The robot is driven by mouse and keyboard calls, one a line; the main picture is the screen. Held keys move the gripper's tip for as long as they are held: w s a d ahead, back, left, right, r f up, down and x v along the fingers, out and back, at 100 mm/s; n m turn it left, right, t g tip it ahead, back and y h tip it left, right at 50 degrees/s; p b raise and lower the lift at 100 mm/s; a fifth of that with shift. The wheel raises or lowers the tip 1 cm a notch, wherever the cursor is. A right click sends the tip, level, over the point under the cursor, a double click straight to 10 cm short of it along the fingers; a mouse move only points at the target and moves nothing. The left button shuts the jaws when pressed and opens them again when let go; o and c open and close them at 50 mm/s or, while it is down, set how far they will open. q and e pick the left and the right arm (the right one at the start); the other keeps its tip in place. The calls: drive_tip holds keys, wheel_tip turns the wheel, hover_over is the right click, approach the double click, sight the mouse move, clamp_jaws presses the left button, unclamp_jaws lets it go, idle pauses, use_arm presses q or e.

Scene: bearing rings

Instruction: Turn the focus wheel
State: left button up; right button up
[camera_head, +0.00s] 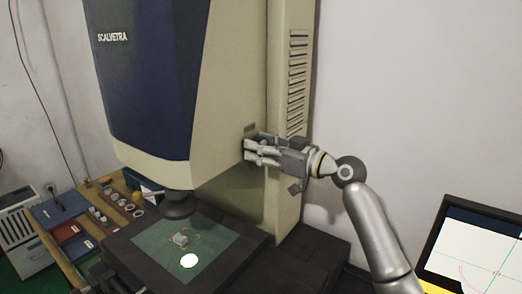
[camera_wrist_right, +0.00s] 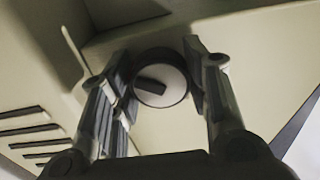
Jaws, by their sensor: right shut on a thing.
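The focus wheel (camera_wrist_right: 162,82) is a round light disc with a dark rim and a short dark bar on its face. It sits on the beige side of the machine in the right wrist view. My right gripper (camera_wrist_right: 160,75) has one finger on each side of the wheel and is shut on it. In the head view my right gripper (camera_head: 248,150) reaches from the right to the machine's side, and its fingers hide most of the wheel. My left gripper is not in view.
The tall blue and beige machine (camera_head: 150,85) stands over a dark stage with a green plate (camera_head: 160,240) holding a small grey part (camera_head: 180,239). A wooden board (camera_head: 88,225) with several rings is at the left. A monitor (camera_head: 470,255) stands at the lower right.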

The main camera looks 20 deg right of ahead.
drive_tip(key=o, duration=1)
drive_tip(key=shift+o, duration=0.2)
drive_tip(key=shift+d, duration=0.1)
drive_tip(key=shift+s+d+f, duration=0.1)
drive_tip(key=shift+s+d, duration=0.1)
drive_tip(key=shift+s, duration=0.1)
drive_tip(key=v, duration=1.1)
drive_tip(key=shift+s, duration=0.1)
